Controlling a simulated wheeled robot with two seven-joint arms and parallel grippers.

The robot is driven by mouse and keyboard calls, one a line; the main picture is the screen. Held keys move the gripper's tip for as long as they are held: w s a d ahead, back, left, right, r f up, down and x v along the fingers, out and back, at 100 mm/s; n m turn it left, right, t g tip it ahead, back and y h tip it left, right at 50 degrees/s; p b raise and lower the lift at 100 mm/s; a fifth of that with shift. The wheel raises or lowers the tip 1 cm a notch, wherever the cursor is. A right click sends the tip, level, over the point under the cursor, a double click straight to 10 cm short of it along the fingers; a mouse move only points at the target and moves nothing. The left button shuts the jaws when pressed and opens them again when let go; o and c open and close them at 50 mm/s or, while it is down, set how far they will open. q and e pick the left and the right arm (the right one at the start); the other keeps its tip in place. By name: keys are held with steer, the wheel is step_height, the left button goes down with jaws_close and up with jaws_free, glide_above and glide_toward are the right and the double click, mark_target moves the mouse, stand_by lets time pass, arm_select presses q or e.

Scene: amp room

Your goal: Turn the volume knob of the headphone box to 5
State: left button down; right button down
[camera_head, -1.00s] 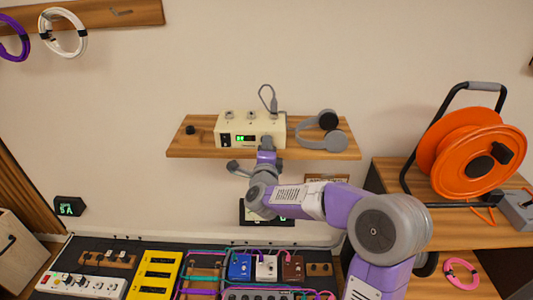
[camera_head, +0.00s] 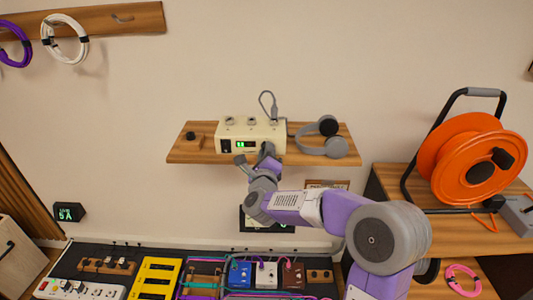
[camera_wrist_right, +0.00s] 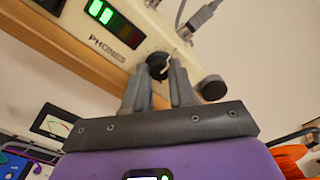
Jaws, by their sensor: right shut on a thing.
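The cream headphone box (camera_head: 235,130) sits on the wooden wall shelf, with a lit green display on its front. In the right wrist view the box (camera_wrist_right: 110,28) shows the word PHONES and two lit green bars beside dark red ones. Its dark volume knob (camera_wrist_right: 158,64) with a pale pointer is between the fingers of my right gripper (camera_wrist_right: 160,75), which is shut on it. In the head view the right gripper (camera_head: 256,160) is at the box's lower right front and hides the knob. The knob's scale is not readable. My left gripper is not in view.
Grey headphones (camera_head: 336,146) lie on the shelf (camera_head: 190,157) right of the box. A grey cable plugs into the box's top. Below are pedals and a power strip (camera_head: 85,290). An orange cable reel (camera_head: 455,160) stands at the right.

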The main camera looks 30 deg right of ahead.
stand_by(0.3)
steer(key=c, duration=0.9)
jaws_free()
steer(key=shift+c, duration=0.2)
steer(key=v, duration=0.7)
steer(key=shift+s+p, duration=0.3)
steer(key=shift+p, duration=0.05)
steer(key=shift+a, duration=0.15)
